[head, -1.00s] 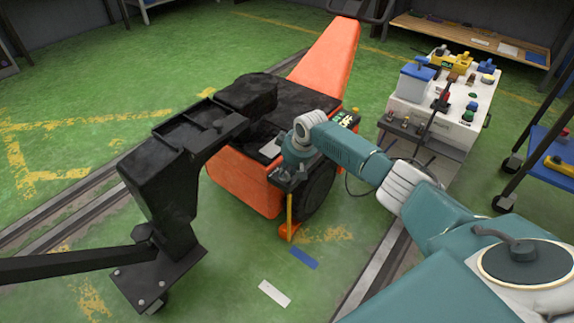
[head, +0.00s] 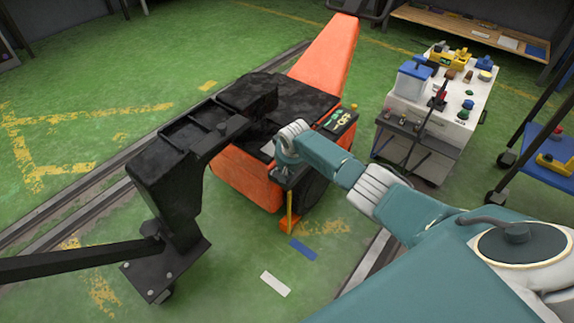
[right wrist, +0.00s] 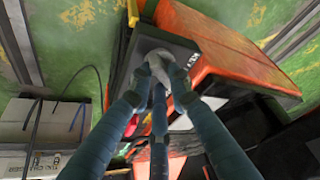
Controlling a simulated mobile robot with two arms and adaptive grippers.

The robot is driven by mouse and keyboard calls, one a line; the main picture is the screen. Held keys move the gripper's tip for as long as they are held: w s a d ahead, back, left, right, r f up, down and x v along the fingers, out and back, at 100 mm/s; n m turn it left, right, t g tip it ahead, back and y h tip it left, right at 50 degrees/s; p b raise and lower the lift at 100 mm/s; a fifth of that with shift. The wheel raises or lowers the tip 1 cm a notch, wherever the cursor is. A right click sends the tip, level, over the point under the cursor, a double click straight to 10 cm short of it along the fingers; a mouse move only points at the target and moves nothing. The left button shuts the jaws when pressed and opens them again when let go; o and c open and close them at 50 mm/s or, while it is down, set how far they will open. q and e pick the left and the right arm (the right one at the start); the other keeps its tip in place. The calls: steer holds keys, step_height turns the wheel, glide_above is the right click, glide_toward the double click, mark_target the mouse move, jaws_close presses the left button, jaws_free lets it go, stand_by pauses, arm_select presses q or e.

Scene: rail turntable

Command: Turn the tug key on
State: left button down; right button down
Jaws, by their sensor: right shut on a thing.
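The tug (head: 238,178) is an orange machine with a black top, in the middle of the head view. A small dark box (head: 296,180) sits on its near side; in the right wrist view the box (right wrist: 185,47) carries a pale label. My right gripper (head: 286,162) is at this box, its fingertips mostly hidden in the head view. In the right wrist view my right gripper (right wrist: 158,85) is shut on a pale grey piece, apparently the key (right wrist: 158,62), at the box's face. The key's turn angle cannot be told. My left gripper is not in view.
A panel marked OFF (head: 338,121) is on the tug's right side. A black tow arm (head: 172,180) reaches out at the left. A white cart (head: 452,125) with several parts and a blue cart (head: 545,160) stand at the right. Green floor is open at the left.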

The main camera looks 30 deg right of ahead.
steer(key=shift+s+a+m+h+p, duration=0.1)
steer(key=shift+a+m+h+p, duration=0.2)
steer(key=shift+m, duration=1)
steer(key=shift+f+m+g+h, duration=0.15)
steer(key=shift+m+g+h, duration=0.15)
steer(key=shift+m+h, duration=0.1)
steer(key=shift+m, duration=0.5)
steer(key=m+g+h+b, duration=0.1)
steer(key=m+b, duration=0.2)
steer(key=shift+f, duration=0.15)
steer(key=shift+a+m+g+b, duration=0.1)
steer(key=shift+m+g+b, duration=0.3)
steer(key=shift+m+b, duration=0.75)
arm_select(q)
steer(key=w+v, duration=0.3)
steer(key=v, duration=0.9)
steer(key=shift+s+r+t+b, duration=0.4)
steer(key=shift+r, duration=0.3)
arm_select(e)
steer(key=shift+r+m, duration=0.2)
steer(key=shift+m, duration=0.05)
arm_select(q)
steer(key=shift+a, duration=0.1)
arm_select(e)
steer(key=shift+h, duration=0.3)
